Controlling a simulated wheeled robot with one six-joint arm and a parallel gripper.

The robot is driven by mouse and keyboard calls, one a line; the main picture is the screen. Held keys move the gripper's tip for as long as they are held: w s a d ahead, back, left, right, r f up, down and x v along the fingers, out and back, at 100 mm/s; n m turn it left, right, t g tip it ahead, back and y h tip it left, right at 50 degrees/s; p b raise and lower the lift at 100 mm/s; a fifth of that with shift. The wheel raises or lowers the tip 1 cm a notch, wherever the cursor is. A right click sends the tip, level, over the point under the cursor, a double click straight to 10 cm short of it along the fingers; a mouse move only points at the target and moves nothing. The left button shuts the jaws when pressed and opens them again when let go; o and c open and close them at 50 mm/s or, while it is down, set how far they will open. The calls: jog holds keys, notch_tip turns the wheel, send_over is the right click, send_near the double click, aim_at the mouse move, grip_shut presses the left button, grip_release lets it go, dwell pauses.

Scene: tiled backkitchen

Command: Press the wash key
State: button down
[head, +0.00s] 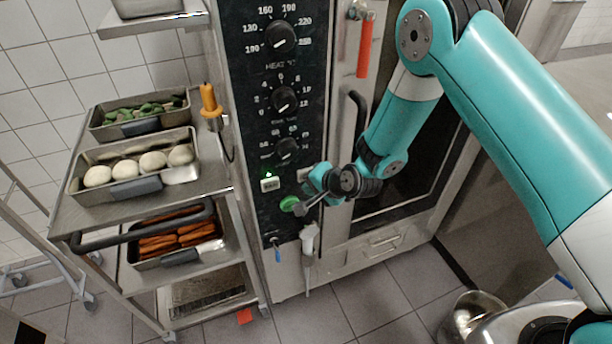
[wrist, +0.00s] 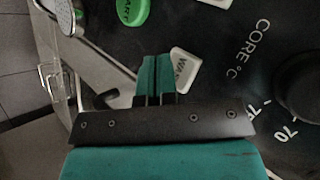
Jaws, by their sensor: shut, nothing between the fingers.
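The wash key is a white key (wrist: 184,70) with partly visible dark letters, on the black control panel in the wrist view. In the head view the wash key (head: 303,174) is the right-hand white key, partly covered by my gripper. My gripper (head: 314,182) is in front of the panel's lower right part, its teal fingers closed together and empty. In the wrist view the fingertips (wrist: 157,62) overlap the key's left edge. I cannot tell whether they touch it.
The green start button (head: 289,203) lies below left of the wash key. Another white key (head: 270,184) with a lit green lamp is to the left. Above is the core dial (head: 287,150). A door handle (head: 357,110) is near my arm. A trolley with trays (head: 150,187) stands left.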

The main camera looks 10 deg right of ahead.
jog(key=shift+w, duration=0.1)
jog(key=shift+w+a, duration=0.1)
jog(key=shift+w, duration=0.2)
jog(key=shift+w+a+b, duration=0.1)
jog(key=shift+w+b, duration=0.25)
jog(key=shift+w, duration=0.05)
dwell(0.6)
jog(key=shift+s, duration=0.15)
jog(key=shift+s+d, duration=0.2)
jog(key=shift+s, duration=0.45)
jog(key=s, duration=0.2)
jog(key=s+d, duration=0.1)
jog(key=s, duration=0.2)
jog(key=shift+d, duration=0.15)
jog(key=shift+w+r, duration=0.1)
jog(key=shift+r, duration=0.05)
dwell(0.8)
